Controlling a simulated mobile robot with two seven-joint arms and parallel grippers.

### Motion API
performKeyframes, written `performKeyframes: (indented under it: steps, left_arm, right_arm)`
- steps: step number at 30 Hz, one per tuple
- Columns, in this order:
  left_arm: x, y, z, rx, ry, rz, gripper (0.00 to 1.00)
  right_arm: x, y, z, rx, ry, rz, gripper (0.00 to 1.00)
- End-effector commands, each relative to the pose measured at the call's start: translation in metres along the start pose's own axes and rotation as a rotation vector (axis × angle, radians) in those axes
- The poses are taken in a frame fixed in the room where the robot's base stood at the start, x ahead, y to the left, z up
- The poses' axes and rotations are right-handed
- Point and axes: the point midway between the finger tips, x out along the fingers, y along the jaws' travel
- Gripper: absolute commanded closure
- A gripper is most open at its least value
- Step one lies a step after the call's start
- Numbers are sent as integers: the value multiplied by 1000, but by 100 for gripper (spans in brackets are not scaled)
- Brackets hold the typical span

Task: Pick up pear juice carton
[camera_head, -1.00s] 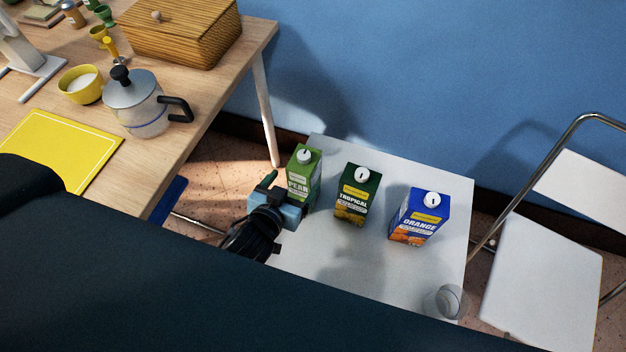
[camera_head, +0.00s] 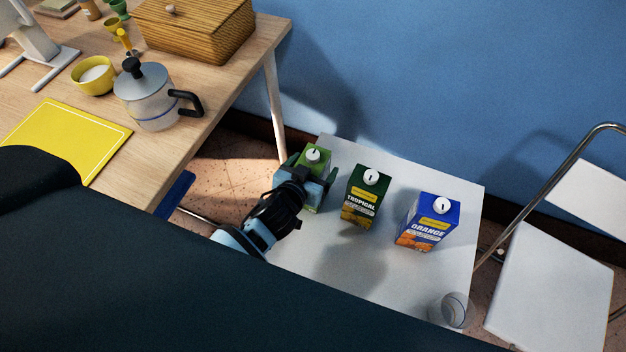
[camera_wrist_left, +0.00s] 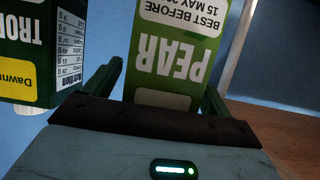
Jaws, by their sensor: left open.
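The light green pear juice carton (camera_head: 315,157) stands upright on the small white table (camera_head: 330,262), at its back left. Its white cap and top show in the head view; its lower front is hidden by my left gripper (camera_head: 308,178). The left gripper is open, with one finger on each side of the carton. In the left wrist view the pear carton (camera_wrist_left: 172,60) appears upside down between the open fingers (camera_wrist_left: 160,85). Gaps show beside it, and I cannot tell if either finger touches it. My right gripper is not in view.
A dark green tropical carton (camera_head: 360,208) stands just right of the pear carton. A blue orange carton (camera_head: 428,228) is farther right. A clear glass (camera_head: 453,309) is at the front right. A wooden table (camera_head: 160,165) is on the left and a white chair (camera_head: 545,290) on the right.

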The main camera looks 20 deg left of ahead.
Motion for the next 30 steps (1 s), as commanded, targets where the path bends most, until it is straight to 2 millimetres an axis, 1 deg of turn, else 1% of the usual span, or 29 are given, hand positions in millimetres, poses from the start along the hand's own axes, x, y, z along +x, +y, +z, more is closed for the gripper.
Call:
performKeyframes:
  steps: [6, 7, 25, 26, 30]
  left_arm:
    - [1, 0, 0, -1, 0, 0, 16]
    - [1, 0, 0, -1, 0, 0, 19]
    - [1, 0, 0, 0, 0, 0, 98]
    - [1, 0, 0, 0, 0, 0, 100]
    - [1, 0, -2, -1, 4, 1, 100]
  right_arm:
    - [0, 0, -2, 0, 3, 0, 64]
    - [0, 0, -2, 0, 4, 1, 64]
    - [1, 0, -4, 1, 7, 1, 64]
    - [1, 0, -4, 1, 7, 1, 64]
    - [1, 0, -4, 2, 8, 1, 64]
